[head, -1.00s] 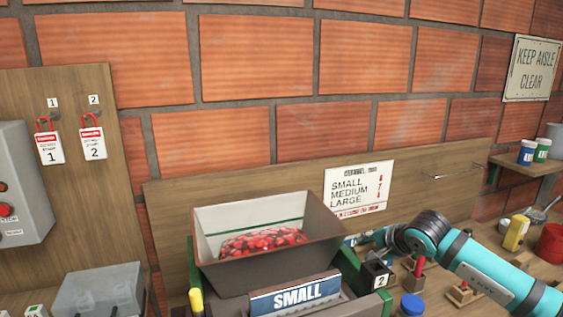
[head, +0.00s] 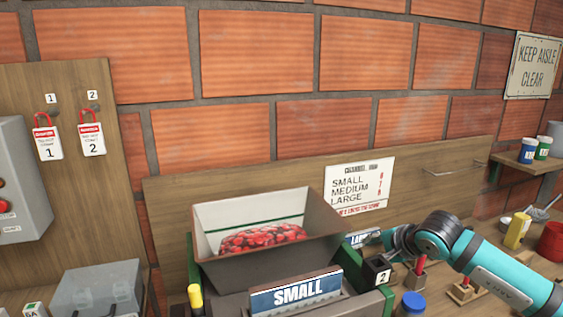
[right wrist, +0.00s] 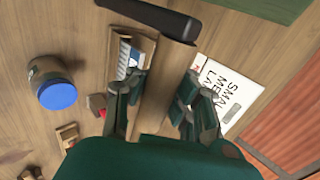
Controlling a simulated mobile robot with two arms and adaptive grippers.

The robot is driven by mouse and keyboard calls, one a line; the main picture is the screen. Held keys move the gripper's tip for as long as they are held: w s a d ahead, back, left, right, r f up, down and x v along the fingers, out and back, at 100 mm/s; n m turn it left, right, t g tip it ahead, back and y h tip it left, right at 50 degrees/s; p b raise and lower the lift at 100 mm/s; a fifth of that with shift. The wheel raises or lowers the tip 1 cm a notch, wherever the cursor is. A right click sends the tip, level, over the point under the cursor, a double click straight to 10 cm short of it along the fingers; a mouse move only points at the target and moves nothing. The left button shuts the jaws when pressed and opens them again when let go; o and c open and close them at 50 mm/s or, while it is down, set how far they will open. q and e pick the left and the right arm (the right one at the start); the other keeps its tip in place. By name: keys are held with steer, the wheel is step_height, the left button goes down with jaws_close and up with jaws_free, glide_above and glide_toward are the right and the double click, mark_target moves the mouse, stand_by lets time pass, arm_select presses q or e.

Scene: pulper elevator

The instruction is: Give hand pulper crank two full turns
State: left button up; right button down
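The hand pulper has a grey hopper (head: 265,268) full of red cherries (head: 262,238), a green frame (head: 352,262) and a blue "SMALL" plate (head: 296,292). My right gripper (head: 387,241) is just right of the pulper, by a black block marked 2 (head: 377,272). No crank is clearly visible in the head view. My left gripper is not in view.
A blue-capped jar (head: 412,303) and small red-handled items (head: 419,266) stand right of the pulper. A "LARGE" plate (head: 363,238) is behind. A wooden backboard (head: 440,172) closes the rear.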

steer(key=shift+s+d+r, duration=0.3)
steer(key=shift+s+d, duration=0.05)
steer(key=shift+s, duration=0.25)
steer(key=s+d+f+b, duration=0.2)
steer(key=s+f+b, duration=0.2)
steer(key=s+b, duration=0.2)
steer(key=shift+b, duration=0.5)
